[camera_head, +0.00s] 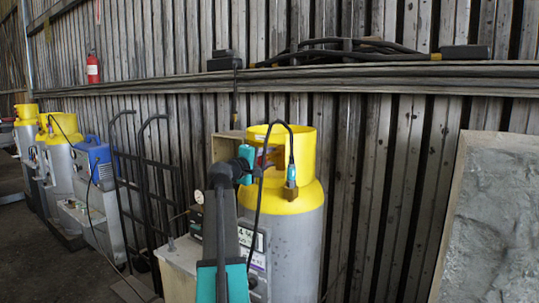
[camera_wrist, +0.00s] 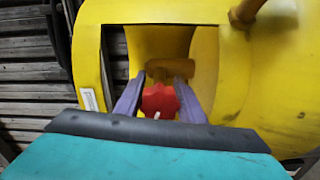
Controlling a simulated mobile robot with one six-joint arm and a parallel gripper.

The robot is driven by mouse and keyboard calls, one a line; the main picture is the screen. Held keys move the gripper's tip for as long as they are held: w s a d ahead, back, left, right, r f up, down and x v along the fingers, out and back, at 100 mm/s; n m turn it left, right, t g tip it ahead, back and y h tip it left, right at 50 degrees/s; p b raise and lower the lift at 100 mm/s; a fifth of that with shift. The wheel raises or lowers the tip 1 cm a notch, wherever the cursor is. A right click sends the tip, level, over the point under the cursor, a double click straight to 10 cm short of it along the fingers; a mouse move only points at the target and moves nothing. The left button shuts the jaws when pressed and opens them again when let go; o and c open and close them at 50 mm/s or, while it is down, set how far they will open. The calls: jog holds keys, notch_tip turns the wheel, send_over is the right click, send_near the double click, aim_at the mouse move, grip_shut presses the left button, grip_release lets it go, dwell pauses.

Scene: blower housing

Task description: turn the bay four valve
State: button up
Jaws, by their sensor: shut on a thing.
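A red valve knob (camera_wrist: 160,99) sits inside the opening of a yellow collar (camera_wrist: 120,12) in the wrist view, in front of a brass-coloured fitting (camera_wrist: 172,69). My gripper (camera_wrist: 160,86) reaches through the opening, and its two purple fingers are shut on the knob from both sides. In the head view, the yellow collar (camera_head: 308,150) tops a grey gas cylinder (camera_head: 297,245). My arm reaches up to the collar's left side; my gripper's fingers and the knob are mostly hidden there.
A black hose (camera_head: 291,145) loops over the collar to a fitting. A machine with a gauge (camera_head: 198,197) and a black hand truck (camera_head: 140,195) stand left of the cylinder. More yellow-topped cylinders (camera_head: 62,127) stand farther left. A framed grey panel (camera_head: 495,220) is at right.

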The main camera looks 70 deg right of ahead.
jog(key=n+p, duration=0.3)
jog(key=n, duration=0.2)
jog(key=shift+a+f+p, duration=0.1)
jog(key=shift+a+p, duration=0.05)
jog(key=shift+p, duration=0.2)
jog(key=shift+f+n+p, duration=0.2)
jog(key=shift+n+p, duration=0.4)
jog(key=shift+n, duration=0.6)
jog(key=o, duration=0.8)
jog(key=shift+o, duration=1.2)
jog(key=shift+r, duration=0.15)
jog(key=b+v, duration=0.3)
jog(key=v, duration=1)
jog(key=shift+a, duration=0.4)
jog(key=shift+w, duration=0.1)
